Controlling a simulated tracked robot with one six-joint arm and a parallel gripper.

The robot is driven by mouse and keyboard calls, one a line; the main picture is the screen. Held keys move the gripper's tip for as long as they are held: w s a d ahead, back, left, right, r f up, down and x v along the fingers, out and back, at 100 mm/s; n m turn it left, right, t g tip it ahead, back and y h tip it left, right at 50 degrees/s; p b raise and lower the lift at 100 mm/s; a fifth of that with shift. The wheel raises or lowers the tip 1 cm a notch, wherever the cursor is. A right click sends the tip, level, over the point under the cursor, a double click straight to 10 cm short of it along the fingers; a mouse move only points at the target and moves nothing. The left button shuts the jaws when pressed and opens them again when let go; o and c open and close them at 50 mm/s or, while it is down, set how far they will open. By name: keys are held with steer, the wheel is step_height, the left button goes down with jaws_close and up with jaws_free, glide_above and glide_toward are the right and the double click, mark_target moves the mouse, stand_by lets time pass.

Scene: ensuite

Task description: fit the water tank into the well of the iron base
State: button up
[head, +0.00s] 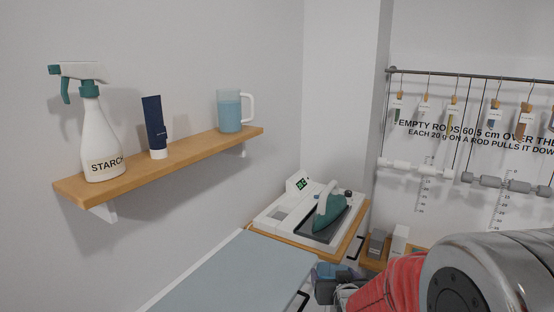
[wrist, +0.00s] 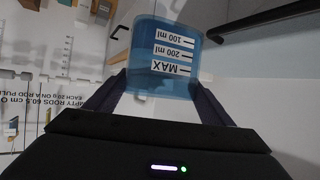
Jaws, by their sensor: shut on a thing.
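The water tank (wrist: 148,82) is a clear blue container with 100 ml, 200 ml and MAX marks, upside down in the wrist view. My gripper (wrist: 160,92) is shut on it, with one dark finger on each side. In the head view my gripper (head: 335,288) is low at the centre right, in front of the iron base, and the tank is hard to make out there. The white iron base (head: 274,212) has a small display and stands on a wooden top. A teal iron (head: 329,212) rests on its dark plate. I cannot clearly make out the well.
A pale blue-grey board (head: 235,275) lies in front of the base. A wall shelf (head: 190,151) at left holds a starch spray bottle (head: 101,140), a dark tube (head: 154,125) and a blue-filled jug (head: 229,115). Hanging rods (head: 415,168) are on the right wall.

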steer(key=shift+s, duration=0.85)
steer(key=shift+d, duration=0.1)
steer(key=shift+d, duration=0.7)
